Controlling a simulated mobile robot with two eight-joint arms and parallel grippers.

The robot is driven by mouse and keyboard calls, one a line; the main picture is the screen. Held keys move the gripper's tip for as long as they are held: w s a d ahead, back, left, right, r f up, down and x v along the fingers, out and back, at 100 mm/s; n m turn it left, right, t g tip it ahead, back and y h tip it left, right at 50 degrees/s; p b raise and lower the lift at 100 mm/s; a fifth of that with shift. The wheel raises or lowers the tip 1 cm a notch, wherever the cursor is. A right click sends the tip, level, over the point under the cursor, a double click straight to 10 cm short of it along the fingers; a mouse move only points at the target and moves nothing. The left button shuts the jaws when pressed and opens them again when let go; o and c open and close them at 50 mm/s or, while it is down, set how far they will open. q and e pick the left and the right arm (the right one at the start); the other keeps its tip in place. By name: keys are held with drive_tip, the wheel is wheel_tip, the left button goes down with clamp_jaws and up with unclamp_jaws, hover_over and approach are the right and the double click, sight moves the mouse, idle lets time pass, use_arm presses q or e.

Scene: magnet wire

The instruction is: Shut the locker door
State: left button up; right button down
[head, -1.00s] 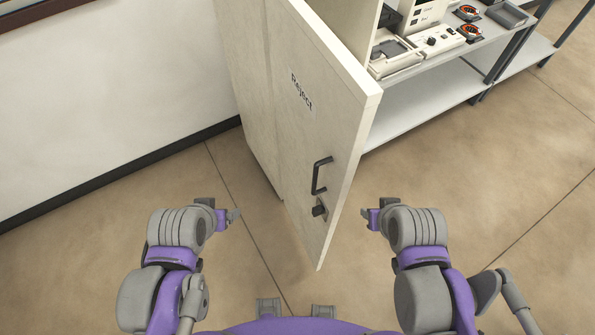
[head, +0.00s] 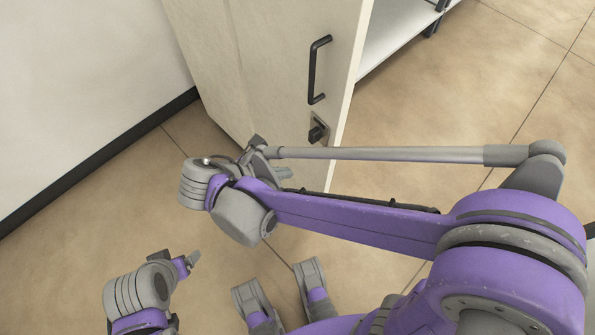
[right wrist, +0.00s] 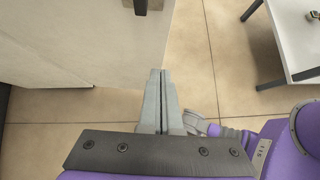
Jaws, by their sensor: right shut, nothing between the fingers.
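The pale locker door (head: 270,70) stands open in the head view, its outer face toward me and its free edge on the right. It carries a black handle (head: 314,70) and a dark lock knob (head: 318,132). My right gripper (head: 287,173) is shut and empty, in front of the door's lower part below the knob.
A white wall (head: 80,90) with a black baseboard (head: 100,162) runs along the left. A white shelf (head: 395,35) lies right of the door. A white table (right wrist: 297,35) with black legs stands at right in the wrist view. Tan floor (head: 490,85) is clear on the right.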

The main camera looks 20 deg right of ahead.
sight(326, 160)
drive_tip(key=shift+w+d+f+b, duration=0.5)
drive_tip(key=shift+d+f, duration=0.6)
drive_tip(key=shift+d, duration=0.7)
drive_tip(key=shift+w+d+f+b, duration=0.35)
drive_tip(key=shift+w+d+f, duration=0.2)
drive_tip(key=shift+d+f, duration=0.95)
drive_tip(key=shift+w+d+f+b, duration=0.5)
drive_tip(key=shift+d+f, duration=0.25)
drive_tip(key=shift+d, duration=1.35)
